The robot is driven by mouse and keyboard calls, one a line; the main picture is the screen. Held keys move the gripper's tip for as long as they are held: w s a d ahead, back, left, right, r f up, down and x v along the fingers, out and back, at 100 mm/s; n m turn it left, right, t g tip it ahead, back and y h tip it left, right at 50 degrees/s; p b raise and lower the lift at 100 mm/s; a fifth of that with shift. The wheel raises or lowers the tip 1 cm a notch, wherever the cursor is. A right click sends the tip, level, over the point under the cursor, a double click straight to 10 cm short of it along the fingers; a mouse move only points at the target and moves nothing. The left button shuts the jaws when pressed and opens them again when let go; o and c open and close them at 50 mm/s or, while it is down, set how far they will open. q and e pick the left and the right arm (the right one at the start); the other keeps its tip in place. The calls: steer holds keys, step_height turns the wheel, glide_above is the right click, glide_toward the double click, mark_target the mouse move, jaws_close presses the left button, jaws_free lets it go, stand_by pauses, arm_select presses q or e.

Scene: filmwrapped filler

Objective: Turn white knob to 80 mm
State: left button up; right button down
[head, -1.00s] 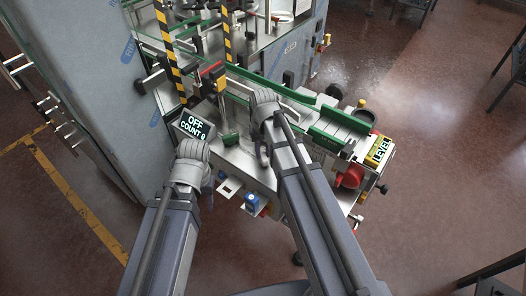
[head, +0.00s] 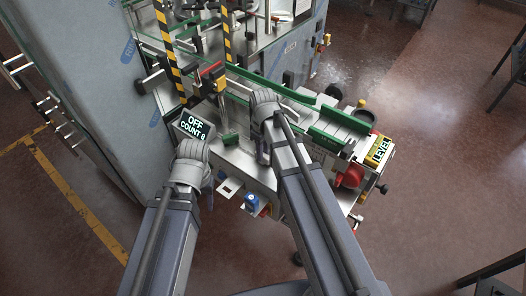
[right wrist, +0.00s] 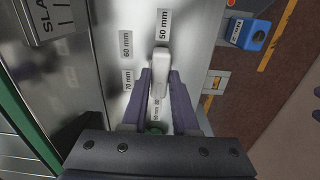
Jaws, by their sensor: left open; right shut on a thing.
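The white knob (right wrist: 161,68) shows in the right wrist view as a pale upright bar on a metal panel, its far end just below the 50 mm label (right wrist: 163,24). My right gripper (right wrist: 160,82) is shut on it, with one purple finger on each side. The 60 mm label (right wrist: 126,44) and 70 mm label (right wrist: 128,80) lie to its left. In the head view my right gripper (head: 263,152) is over the machine and hides the knob. My left gripper (head: 208,184) is open, apart from the knob, below the display.
A display (head: 194,127) reads OFF, COUNT 0. A red button (head: 350,176) and a yellow LEVEL sign (head: 379,150) are at the machine's right end. A blue part (head: 251,199) sits at the front edge. Green conveyor rails (head: 325,137) run behind my right arm.

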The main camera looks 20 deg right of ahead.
stand_by(0.5)
steer(key=c, duration=0.7)
jaws_free()
step_height(320, 180, up, 8)
steer(key=p, duration=0.8)
steer(key=shift+f, duration=0.1)
